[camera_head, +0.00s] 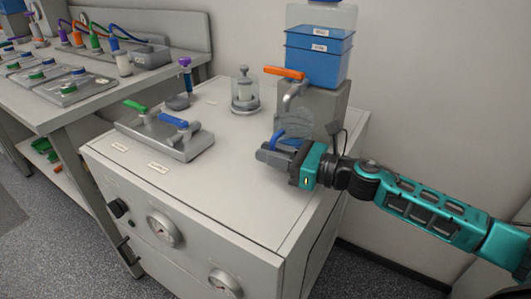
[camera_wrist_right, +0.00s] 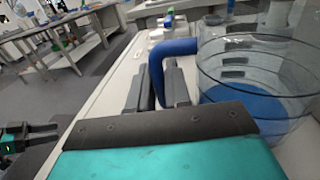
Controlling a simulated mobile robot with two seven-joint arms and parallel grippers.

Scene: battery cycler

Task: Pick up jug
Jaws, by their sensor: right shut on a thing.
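The jug (camera_head: 293,122) is a clear, round vessel with a blue handle (camera_head: 274,138). It is upright on the cabinet top, below the dispenser tap, partly hidden by my right gripper. My right gripper (camera_head: 268,153) is shut on the handle from the front. In the right wrist view the blue handle (camera_wrist_right: 168,62) passes between the dark fingers (camera_wrist_right: 158,88), and the clear jug (camera_wrist_right: 262,72) with its blue bottom is beside them on the right. My left gripper (camera_wrist_right: 42,133) shows at the left edge of that view, with its fingers apart and empty.
The dispenser (camera_head: 322,105) with blue boxes (camera_head: 318,58) and an orange-handled tap (camera_head: 285,72) stands behind the jug. A glass bell-like vessel (camera_head: 245,92) and a valve block (camera_head: 160,137) stand to the left on the cabinet (camera_head: 232,175). The cabinet's front right top is clear.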

